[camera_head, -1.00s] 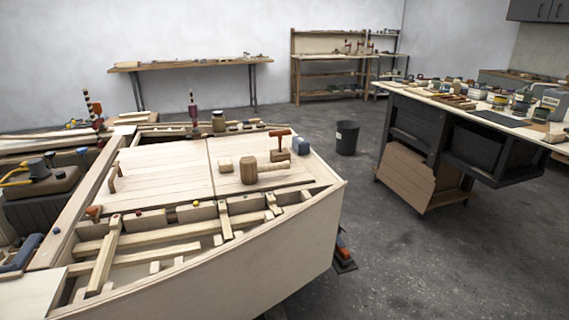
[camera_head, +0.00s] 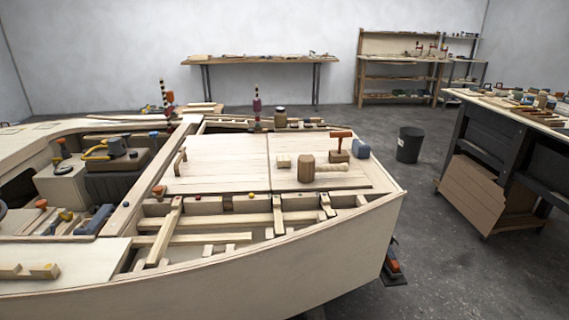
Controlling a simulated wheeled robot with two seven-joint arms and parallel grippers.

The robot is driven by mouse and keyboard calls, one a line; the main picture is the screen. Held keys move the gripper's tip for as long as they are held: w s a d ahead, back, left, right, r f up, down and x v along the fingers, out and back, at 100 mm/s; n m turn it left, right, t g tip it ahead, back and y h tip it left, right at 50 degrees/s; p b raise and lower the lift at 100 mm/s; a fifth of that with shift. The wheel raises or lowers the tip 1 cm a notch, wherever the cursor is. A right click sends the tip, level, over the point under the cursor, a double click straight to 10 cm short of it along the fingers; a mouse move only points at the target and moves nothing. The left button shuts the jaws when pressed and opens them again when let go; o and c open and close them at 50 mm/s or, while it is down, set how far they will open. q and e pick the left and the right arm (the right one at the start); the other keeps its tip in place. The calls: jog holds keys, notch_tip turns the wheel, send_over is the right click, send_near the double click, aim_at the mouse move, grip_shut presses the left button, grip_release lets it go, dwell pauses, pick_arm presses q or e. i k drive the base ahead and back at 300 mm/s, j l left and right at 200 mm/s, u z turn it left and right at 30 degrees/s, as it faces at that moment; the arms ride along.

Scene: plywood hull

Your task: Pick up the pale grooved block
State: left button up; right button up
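A small pale wooden block (camera_head: 284,161) lies on the plank deck (camera_head: 215,165) of the plywood hull, left of a wooden mallet (camera_head: 306,168). It may be the pale grooved block, but it is too small to make out a groove. Another pale piece (camera_head: 44,271) lies on the hull's front left panel (camera_head: 75,262), with a similar one (camera_head: 10,269) beside it. I cannot tell which of these is grooved. Neither of my grippers is in view.
Open framed bays (camera_head: 205,222) run along the hull's near side. A dark bin (camera_head: 409,145) and a workbench (camera_head: 500,150) stand right, with clear floor (camera_head: 440,265) between hull and bench.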

aim_at(282, 161)
jog(key=i+l+u, duration=0.1)
jog(key=l, duration=0.3)
jog(key=i+l+u, duration=0.1)
jog(key=i+l, duration=0.15)
jog(key=l, duration=0.15)
jog(key=i+l+u, duration=0.1)
jog(key=l, duration=0.3)
jog(key=i+l+u, duration=0.1)
jog(key=l, duration=0.35)
jog(key=i+l+u, duration=0.1)
jog(key=l, duration=0.35)
jog(key=i+l+u, duration=0.15)
jog(key=l, duration=0.3)
